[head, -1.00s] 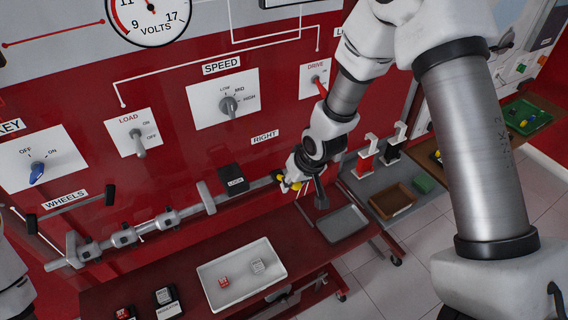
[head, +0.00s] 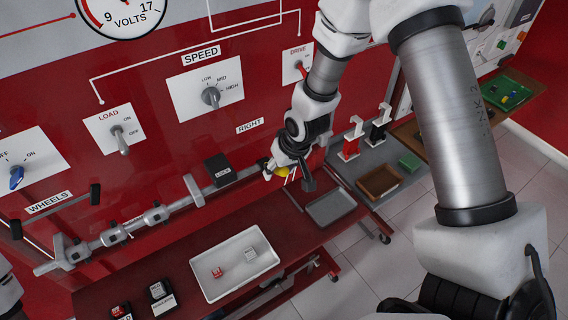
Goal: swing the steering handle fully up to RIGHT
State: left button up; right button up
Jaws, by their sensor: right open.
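The RIGHT label (head: 250,126) is on the red panel, up and left of my right gripper. A grey shaft (head: 155,216) runs along the panel to a black LOCK block (head: 217,170). Just past the block is a small yellow part (head: 283,171), which may be the steering handle's grip; my gripper hides most of it. My right gripper (head: 290,172) is open at this yellow part, and I cannot tell whether they touch. A dark bar (head: 307,179) hangs beside the gripper. My left gripper is out of view.
A white tray (head: 203,283) with a red and a white cube stands on the red bench below. A grey tray (head: 330,207) is at the bench's right end. SPEED (head: 210,97) and LOAD (head: 123,140) switches are on the panel. Black and red stands are at right.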

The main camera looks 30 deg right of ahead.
jog(key=shift+r, duration=0.4)
jog(key=shift+s+d+r, duration=0.1)
jog(key=shift+s+r, duration=0.05)
jog(key=shift+s, duration=0.15)
jog(key=s+d, duration=0.3)
jog(key=s, duration=0.8)
jog(key=shift+d, duration=0.3)
jog(key=shift+a, duration=0.1)
jog(key=shift+s, duration=0.1)
jog(key=s+a+f+g+b, duration=0.1)
jog(key=s+f+b, duration=0.2)
jog(key=f, duration=0.6)
jog(key=s+a+f+g+b, duration=0.1)
jog(key=s+f+b, duration=0.3)
jog(key=f, duration=0.6)
jog(key=s+a+f+g+h+b, duration=0.1)
jog(key=s+a+f+b, duration=0.2)
jog(key=s+f, duration=0.3)
notch_tip(320, 180, down, 4)
jog(key=shift+s+f+g, duration=0.1)
jog(key=shift+s+g, duration=0.1)
jog(key=shift+g, duration=0.2)
